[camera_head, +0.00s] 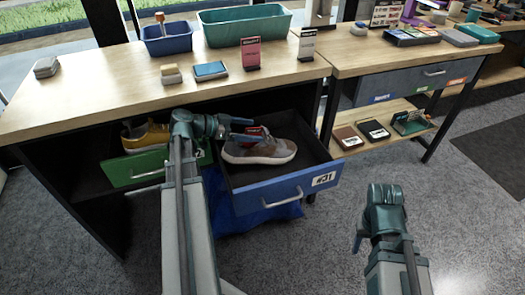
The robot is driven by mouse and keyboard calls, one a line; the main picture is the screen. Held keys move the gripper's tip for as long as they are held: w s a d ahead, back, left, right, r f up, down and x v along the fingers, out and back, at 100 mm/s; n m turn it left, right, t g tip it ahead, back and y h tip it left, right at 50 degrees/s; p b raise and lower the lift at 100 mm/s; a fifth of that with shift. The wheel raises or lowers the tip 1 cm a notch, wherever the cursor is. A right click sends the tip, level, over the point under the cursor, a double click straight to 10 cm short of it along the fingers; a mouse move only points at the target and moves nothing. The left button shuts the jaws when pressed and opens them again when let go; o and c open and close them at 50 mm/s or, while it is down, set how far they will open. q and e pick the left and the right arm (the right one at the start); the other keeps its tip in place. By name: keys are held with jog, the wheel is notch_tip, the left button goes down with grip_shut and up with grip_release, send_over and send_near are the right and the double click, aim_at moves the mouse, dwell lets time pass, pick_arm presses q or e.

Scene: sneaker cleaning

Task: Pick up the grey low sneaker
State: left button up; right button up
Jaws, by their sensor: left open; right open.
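The grey low sneaker (262,151) lies in the open blue drawer (281,196) labelled #31, its toe pointing right. My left gripper (240,129) reaches in from the left, just above the heel and collar end of the sneaker. It is open, and I cannot tell from this view whether its fingers touch the shoe. Part of the sneaker's upper is hidden behind the gripper and a red tag or lining. My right gripper (359,240) is open and empty, over the floor at the right of the drawer.
A green drawer (133,169) with a yellow shoe (146,135) is open to the left. Above, the wooden tabletop (110,92) holds a blue bin (168,39), a teal bin (246,26), brushes and signs. A second bench (372,56) stands at right. The floor at front right is clear.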

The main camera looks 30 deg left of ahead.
aim_at(262, 133)
pick_arm(q)
jog(key=shift+w+d+f+b, duration=0.2)
jog(key=shift+d+f+b, duration=0.05)
jog(key=shift+f+b, duration=0.15)
jog(key=b+x, duration=0.1)
jog(key=x, duration=0.2)
jog(key=shift+w+d+f+b, duration=0.1)
jog(key=shift+w+f+b, duration=0.05)
jog(key=shift+f+b, duration=0.2)
jog(key=shift+w+d, duration=0.25)
grip_shut()
